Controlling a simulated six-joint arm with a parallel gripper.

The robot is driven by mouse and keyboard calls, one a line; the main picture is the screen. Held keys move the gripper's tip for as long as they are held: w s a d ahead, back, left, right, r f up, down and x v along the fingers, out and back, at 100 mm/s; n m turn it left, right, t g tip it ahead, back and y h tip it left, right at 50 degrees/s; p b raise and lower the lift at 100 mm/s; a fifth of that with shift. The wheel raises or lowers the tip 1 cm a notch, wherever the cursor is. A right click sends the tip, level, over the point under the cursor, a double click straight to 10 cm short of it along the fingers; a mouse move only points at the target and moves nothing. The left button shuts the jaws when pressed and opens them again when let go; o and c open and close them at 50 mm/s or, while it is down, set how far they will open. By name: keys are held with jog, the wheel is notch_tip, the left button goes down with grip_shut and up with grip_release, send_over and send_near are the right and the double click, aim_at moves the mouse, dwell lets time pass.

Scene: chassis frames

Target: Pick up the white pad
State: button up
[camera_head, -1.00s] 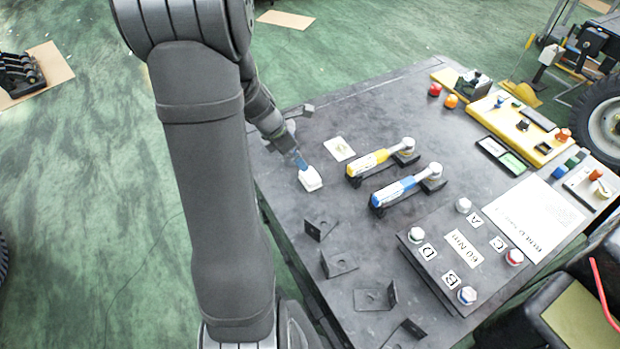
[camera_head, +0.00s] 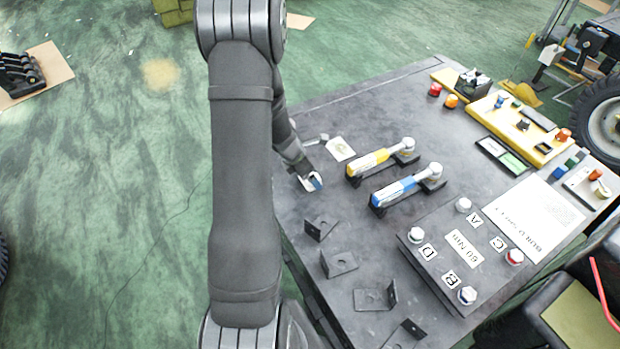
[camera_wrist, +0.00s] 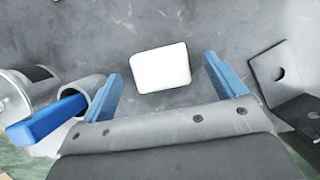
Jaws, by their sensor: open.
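The white pad (camera_wrist: 160,68) is a rounded white block lying on the grey table, seen in the wrist view. It lies ahead of and between the two blue fingers of my gripper (camera_wrist: 165,80), which is open and empty. No finger visibly touches the pad. In the head view my gripper (camera_head: 311,182) is over the table's left part. There the pad shows only as a small white patch (camera_head: 304,184), mostly hidden by the gripper.
A yellow-handled tool (camera_head: 372,163) and a blue-handled tool (camera_head: 398,190) lie right of my gripper. Black angle brackets (camera_head: 338,264) stand nearer the front; one (camera_wrist: 290,85) shows at the wrist view's right. A pale square card (camera_head: 340,149) lies behind.

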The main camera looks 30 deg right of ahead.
jog(key=shift+x, duration=1.2)
jog(key=c, duration=1.1)
jog(key=shift+r, duration=0.2)
notch_tip(320, 180, up, 4)
jog(key=shift+f, duration=0.2)
jog(key=s+d+r, duration=0.1)
jog(key=s+r, duration=0.1)
jog(key=s, duration=0.1)
jog(key=s+d+r, duration=0.1)
jog(key=s+r, duration=0.1)
jog(key=s, duration=0.2)
jog(key=s+d+r, duration=0.2)
jog(key=s+r, duration=0.1)
jog(key=s, duration=0.1)
jog(key=shift+o, duration=1.1)
jog(key=shift+w+d, duration=0.1)
jog(key=shift+c, duration=0.4)
